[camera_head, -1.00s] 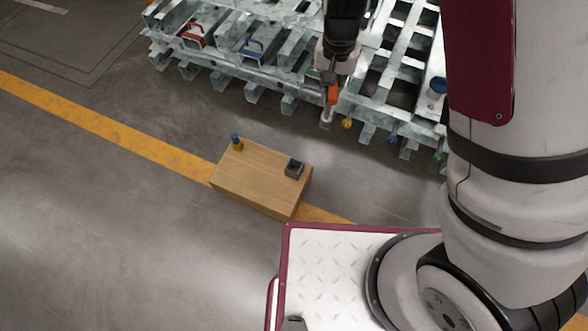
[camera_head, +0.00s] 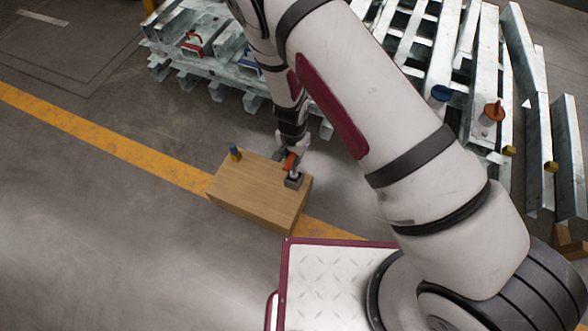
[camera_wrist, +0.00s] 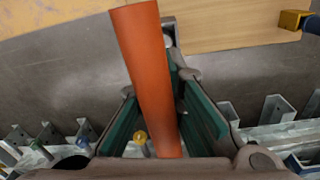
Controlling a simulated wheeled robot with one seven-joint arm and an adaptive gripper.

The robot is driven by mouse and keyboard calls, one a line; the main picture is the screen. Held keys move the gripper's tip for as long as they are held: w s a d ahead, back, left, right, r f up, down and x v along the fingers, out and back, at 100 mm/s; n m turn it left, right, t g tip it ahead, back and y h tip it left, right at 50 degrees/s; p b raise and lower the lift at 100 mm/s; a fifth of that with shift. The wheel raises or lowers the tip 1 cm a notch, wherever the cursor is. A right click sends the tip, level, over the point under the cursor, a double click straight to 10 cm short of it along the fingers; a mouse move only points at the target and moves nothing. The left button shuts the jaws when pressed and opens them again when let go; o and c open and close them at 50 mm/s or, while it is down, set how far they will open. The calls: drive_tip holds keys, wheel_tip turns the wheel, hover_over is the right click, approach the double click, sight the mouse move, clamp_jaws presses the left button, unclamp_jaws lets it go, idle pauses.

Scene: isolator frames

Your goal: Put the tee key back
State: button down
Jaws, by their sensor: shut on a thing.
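My gripper (camera_head: 294,152) is shut on the tee key, gripping its orange handle (camera_head: 290,162). In the wrist view the orange handle (camera_wrist: 146,70) lies between the green finger pads and hides part of the far finger. A pale lower part of the key shows just below the handle in the head view. It meets the small dark holder (camera_head: 294,182) on the right end of the wooden box (camera_head: 250,188). I cannot tell whether the key's tip is inside the holder or just above it.
A yellow piece with a blue top (camera_head: 235,152) stands at the box's far left corner. Galvanised frames (camera_head: 190,62) with red and blue handles lie behind. A white part with an orange top (camera_head: 491,115) stands on the right frames. Floor left of the box is clear.

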drive_tip(key=b, duration=0.2)
hover_over(294, 174)
drive_tip(key=shift+w+f, duration=0.15)
drive_tip(key=shift+f, duration=1.05)
drive_tip(key=shift+w+f, duration=0.15)
drive_tip(key=shift+f, duration=1.15)
drive_tip(key=c, duration=1.7)
unclamp_jaws()
wheel_tip(294, 174, up, 12)
drive_tip(key=p, duration=0.5)
drive_tip(key=shift+a, duration=0.15)
